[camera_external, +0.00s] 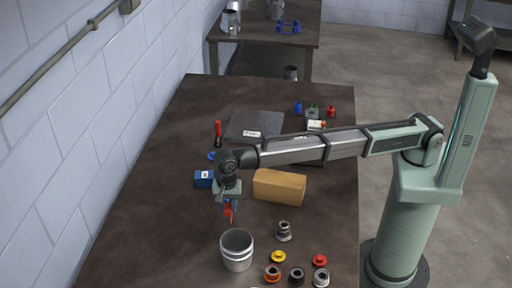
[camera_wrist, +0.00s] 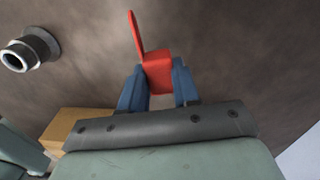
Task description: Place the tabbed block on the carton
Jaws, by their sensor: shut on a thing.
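My gripper (camera_wrist: 160,85) is shut on a red tabbed block (camera_wrist: 158,72), which sits between its two blue fingers with the thin tab sticking out. In the external view the red block (camera_external: 229,211) hangs below the gripper (camera_external: 230,204), apparently above the table. The tan carton (camera_external: 279,186) lies on the table just right of the gripper. In the wrist view part of the carton (camera_wrist: 72,125) shows at the lower left, partly hidden by my gripper body. Nothing is seen on top of the carton.
A metal bucket (camera_external: 237,250) stands in front of the gripper. A grey fitting (camera_external: 284,231) and several coloured rings stand to its right. A blue box (camera_external: 203,179) is left of the gripper. A dark flat case (camera_external: 254,126) lies behind. The table's left side is clear.

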